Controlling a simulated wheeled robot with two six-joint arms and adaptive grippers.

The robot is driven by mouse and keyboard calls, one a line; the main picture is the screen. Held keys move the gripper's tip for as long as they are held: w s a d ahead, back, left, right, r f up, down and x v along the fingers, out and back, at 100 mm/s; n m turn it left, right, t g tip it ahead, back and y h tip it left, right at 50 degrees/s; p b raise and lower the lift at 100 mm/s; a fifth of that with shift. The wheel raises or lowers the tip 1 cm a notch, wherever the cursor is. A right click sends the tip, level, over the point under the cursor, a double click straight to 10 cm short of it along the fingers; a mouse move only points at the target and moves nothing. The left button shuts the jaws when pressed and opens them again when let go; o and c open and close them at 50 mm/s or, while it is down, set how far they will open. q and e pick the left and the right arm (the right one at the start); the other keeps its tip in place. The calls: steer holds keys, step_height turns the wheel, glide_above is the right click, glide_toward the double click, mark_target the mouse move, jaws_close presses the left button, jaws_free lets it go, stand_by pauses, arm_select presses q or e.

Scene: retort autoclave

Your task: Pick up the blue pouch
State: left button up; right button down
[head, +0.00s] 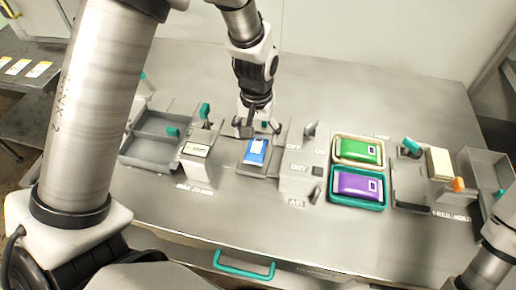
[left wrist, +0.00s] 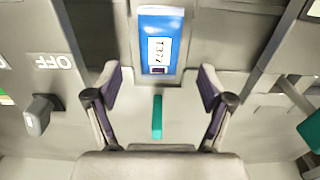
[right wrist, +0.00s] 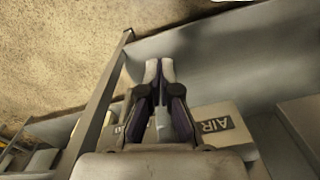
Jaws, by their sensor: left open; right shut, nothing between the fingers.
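The blue pouch (head: 256,150) has a white label and lies on a grey station in the middle of the table. In the left wrist view the blue pouch (left wrist: 160,45) is ahead of the open fingers, at the top of the picture. My left gripper (head: 257,130) is open, just behind and above the pouch in the head view. In the left wrist view its fingertips (left wrist: 158,78) are spread wide with nothing between them. My right gripper (right wrist: 158,68) is shut and empty in the right wrist view, over a grey surface beside a block marked AIR.
A green pouch (head: 357,151) and a purple pouch (head: 356,186) lie in trays right of the blue one. A block with switches (head: 303,170) stands between. A grey divided bin (head: 150,155) is at left. A teal handle (head: 243,268) is on the front edge.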

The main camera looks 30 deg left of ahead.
mark_target(257, 145)
arm_select(q)
step_height(257, 145, down, 4)
steer(key=shift+f, duration=0.1)
steer(key=shift+w+f, duration=0.15)
steer(key=c, duration=1.2)
steer(key=shift+c, duration=0.2)
steer(key=shift+r, duration=0.25)
